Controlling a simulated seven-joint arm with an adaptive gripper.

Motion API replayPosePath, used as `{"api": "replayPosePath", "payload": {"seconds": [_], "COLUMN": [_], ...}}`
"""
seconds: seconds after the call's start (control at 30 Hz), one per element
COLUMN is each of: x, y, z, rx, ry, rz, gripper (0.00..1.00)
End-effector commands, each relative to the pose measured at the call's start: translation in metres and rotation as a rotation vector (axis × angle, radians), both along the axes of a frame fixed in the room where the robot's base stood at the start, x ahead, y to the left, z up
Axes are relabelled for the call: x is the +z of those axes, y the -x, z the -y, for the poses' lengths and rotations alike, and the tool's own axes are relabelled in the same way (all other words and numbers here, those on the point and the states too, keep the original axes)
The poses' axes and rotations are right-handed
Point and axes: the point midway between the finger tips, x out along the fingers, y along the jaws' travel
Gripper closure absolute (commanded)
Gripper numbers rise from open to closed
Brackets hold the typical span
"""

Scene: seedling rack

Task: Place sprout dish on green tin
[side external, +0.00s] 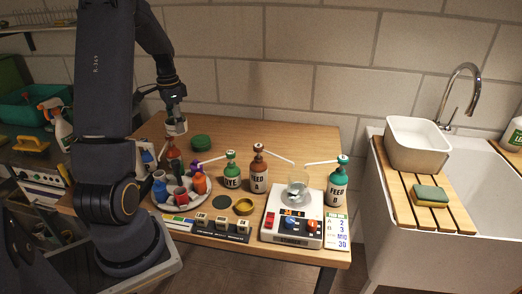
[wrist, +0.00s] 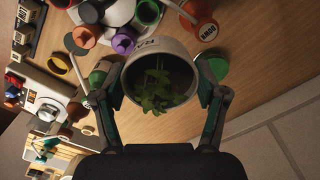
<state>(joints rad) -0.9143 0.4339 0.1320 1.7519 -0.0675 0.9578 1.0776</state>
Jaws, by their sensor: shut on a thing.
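The sprout dish (wrist: 160,48) is a pale round cup with green leaves inside and dark letters on its rim. In the wrist view my gripper (wrist: 160,88) has a finger on each side of the dish, shut on it. In the side view my gripper (side external: 176,112) holds the dish (side external: 176,128) above the back left of the table. The green tin (side external: 200,142) is low and round and stands on the wood just right of and below the dish. In the wrist view the tin (wrist: 216,66) shows beside the right finger, partly hidden by it.
A round tray (side external: 160,204) with several coloured cups stands in front. Pump bottles, including a green one (side external: 231,170) and a brown one (side external: 258,172), stand to the right. A scale (side external: 291,228) holds a glass beaker. The wood right of the tin is clear along the wall.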

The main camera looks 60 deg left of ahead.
Motion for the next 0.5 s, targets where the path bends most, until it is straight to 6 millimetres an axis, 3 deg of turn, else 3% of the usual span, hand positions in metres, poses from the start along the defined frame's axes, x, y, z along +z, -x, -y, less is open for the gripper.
{"api": "replayPosePath", "payload": {"seconds": [0.33,0.5], "x": [-0.040,-0.074], "y": [-0.057,-0.076], "z": [-0.064,-0.085], "rx": [0.004,0.004], "ry": [0.001,0.002], "rz": [-0.001,-0.003], "gripper": [0.66,0.66]}}
